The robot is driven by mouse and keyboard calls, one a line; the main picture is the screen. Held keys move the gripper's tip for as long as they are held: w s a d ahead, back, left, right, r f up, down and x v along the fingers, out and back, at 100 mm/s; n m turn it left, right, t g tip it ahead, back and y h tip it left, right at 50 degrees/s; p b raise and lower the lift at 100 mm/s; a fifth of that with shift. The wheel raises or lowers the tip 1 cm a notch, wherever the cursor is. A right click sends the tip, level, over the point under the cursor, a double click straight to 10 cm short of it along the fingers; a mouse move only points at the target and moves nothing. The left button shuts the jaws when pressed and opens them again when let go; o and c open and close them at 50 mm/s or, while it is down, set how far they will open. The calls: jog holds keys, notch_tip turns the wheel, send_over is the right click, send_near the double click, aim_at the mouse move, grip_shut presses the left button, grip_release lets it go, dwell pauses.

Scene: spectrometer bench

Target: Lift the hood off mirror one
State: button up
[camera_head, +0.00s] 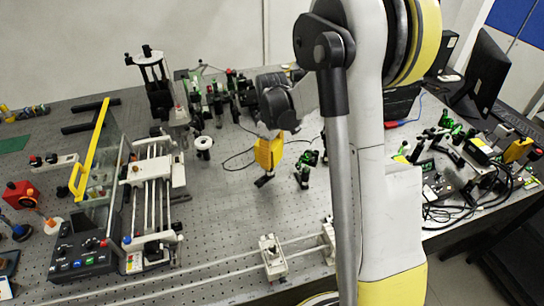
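My gripper (264,181) hangs down over the middle of the bench. Its yellow body shows below the dark wrist, and its dark fingertips are small and seen edge-on, so I cannot tell whether they are apart. A dark optical mount with green parts (304,172) stands just right of the gripper. More dark mounts with green parts (232,92) stand in a group behind and left of it. I cannot make out which mount is mirror one, nor pick out its hood. My arm hides part of the bench to the right.
A black control unit (85,258) and a yellow-framed clear panel (100,150) stand at the left. A rail with a white carriage (272,256) crosses the front. A loose black cable (237,160) lies behind the gripper. Bare perforated bench (222,215) shows left of centre.

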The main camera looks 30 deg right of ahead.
jog(key=shift+r+p, duration=1.2)
jog(key=shift+r, duration=0.8)
jog(key=shift+w+a+r+p, duration=0.15)
jog(key=shift+r+p, duration=1.05)
jog(key=shift+r, duration=0.8)
jog(key=shift+r, duration=0.1)
jog(key=shift+r, duration=0.2)
jog(key=shift+f, duration=0.1)
